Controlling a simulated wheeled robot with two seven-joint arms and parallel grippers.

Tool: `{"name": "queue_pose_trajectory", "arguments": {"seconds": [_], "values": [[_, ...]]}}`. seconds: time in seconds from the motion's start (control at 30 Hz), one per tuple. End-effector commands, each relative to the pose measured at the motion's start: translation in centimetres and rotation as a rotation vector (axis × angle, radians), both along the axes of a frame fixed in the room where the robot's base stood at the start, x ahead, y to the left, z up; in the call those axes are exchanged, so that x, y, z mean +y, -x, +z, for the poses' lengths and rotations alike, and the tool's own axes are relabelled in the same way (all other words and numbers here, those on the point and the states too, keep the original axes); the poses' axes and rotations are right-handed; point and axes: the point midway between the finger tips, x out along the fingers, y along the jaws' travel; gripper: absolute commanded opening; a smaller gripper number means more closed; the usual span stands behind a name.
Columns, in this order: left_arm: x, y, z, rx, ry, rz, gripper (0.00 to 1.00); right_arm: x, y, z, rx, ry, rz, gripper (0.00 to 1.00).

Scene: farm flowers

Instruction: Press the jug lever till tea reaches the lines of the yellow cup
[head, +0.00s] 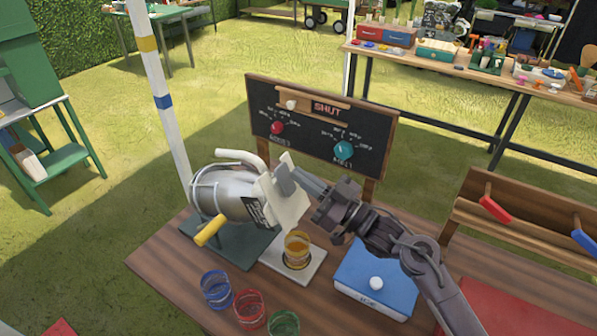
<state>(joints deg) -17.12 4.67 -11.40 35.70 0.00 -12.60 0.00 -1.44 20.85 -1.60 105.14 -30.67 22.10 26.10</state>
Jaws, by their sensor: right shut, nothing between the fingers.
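The silver jug (222,190) lies on its side on a dark green base (238,246), with a yellow handle (209,231) at its front. A cream block (287,206) with a grey tab stands at its right end; I cannot tell which part is the lever. The yellow cup (297,248) stands upright on a pale pad below this end, with amber liquid in it. Its lines are too small to read. My right gripper (301,178) is shut and empty beside the cream block; I cannot tell whether it touches. My left gripper is not in view.
Blue (216,289), red (250,309) and green (284,325) cups stand at the table's front. A blue box (376,279) with a white knob sits right of the pad. A black dial board (319,126) reading SHUT stands behind. A wooden rack (530,222) is at right.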

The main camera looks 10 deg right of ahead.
Motion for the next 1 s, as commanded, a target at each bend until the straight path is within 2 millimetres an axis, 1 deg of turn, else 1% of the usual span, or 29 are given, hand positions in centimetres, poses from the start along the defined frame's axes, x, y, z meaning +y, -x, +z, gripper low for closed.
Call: {"name": "queue_pose_trajectory", "arguments": {"seconds": [0.03, 0.17, 0.6, 0.7, 0.83, 1.0], "values": [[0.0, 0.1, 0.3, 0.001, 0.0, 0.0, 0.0, 0.3, -0.4, 0.0, 0.0, -0.003, -0.001, 0.0], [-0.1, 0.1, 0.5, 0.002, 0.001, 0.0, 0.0, 0.9, -0.9, -0.5, -0.002, -0.001, -0.001, 0.0], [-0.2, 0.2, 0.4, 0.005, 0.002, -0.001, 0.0, 1.1, -1.2, -0.6, -0.003, 0.0, -0.001, 0.0], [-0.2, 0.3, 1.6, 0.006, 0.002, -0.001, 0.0, 1.4, -1.5, 0.0, 0.019, 0.021, -0.001, 0.0], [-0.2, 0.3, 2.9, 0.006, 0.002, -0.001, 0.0, 1.6, -1.8, 0.2, 0.058, 0.062, -0.001, 0.0], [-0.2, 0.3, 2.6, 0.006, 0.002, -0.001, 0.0, 2.0, -2.1, -0.4, 0.07, 0.07, 0.0, 0.0]]}}
